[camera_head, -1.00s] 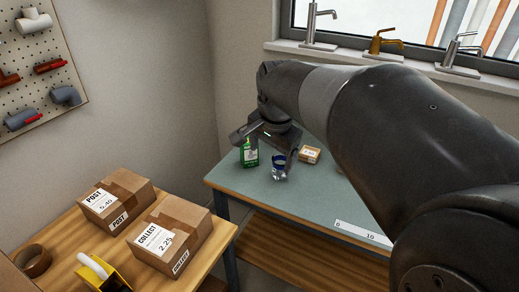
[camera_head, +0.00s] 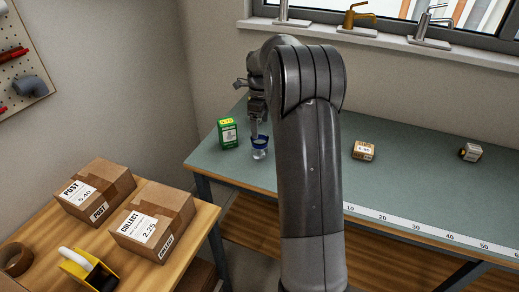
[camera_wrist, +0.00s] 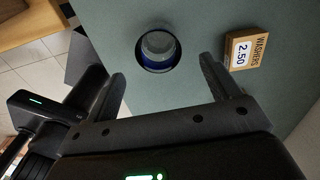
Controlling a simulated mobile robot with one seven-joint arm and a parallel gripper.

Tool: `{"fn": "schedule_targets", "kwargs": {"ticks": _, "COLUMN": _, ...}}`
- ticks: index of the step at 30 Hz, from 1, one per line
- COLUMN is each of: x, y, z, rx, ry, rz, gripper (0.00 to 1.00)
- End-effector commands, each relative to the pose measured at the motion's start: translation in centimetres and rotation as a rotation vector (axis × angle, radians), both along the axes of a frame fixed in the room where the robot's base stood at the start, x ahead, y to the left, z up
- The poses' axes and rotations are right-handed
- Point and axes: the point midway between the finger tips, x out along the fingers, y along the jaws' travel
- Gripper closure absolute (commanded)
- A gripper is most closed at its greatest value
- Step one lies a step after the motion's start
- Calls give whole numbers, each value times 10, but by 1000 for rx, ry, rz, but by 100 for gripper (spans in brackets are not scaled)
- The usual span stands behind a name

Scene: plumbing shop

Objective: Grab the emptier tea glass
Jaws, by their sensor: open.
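A small clear cup with a blue band (camera_head: 260,153) stands upright on the grey-green counter near its front edge. It may be a tea glass; I cannot make out any tea or its level. In the wrist view the cup (camera_wrist: 158,46) shows from above as a round, blue-edged shape. My gripper (camera_wrist: 163,72) is open and empty, with the cup beyond and between its two fingertips, apparently not touching. In the head view my gripper (camera_head: 257,120) is above the cup, partly hidden by my arm. I can make out no second glass; my arm hides part of the counter.
A green box (camera_head: 228,133) stands left of the cup. A washers box (camera_wrist: 241,48) lies right of it in the wrist view. Farther right are a small carton (camera_head: 363,150) and another small box (camera_head: 470,152). A ruler strip (camera_head: 420,228) runs along the counter's front.

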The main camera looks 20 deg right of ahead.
Motion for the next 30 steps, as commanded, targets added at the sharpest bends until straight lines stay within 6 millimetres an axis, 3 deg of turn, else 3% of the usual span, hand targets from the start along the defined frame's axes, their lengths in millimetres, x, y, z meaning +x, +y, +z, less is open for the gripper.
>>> {"fn": "schedule_targets", "kwargs": {"ticks": 6, "x": -1, "y": 1, "z": -36, "rx": 2, "ry": 4, "rz": 0, "gripper": 18}}
{"fn": "schedule_targets", "kwargs": {"ticks": 14, "x": -1, "y": 1, "z": -58, "rx": 1, "ry": 3, "rz": 1, "gripper": 18}}
{"fn": "schedule_targets", "kwargs": {"ticks": 21, "x": -1, "y": 2, "z": -93, "rx": 1, "ry": 3, "rz": 1, "gripper": 18}}
{"fn": "schedule_targets", "kwargs": {"ticks": 30, "x": -1, "y": 2, "z": -102, "rx": 1, "ry": 1, "rz": 2, "gripper": 18}}
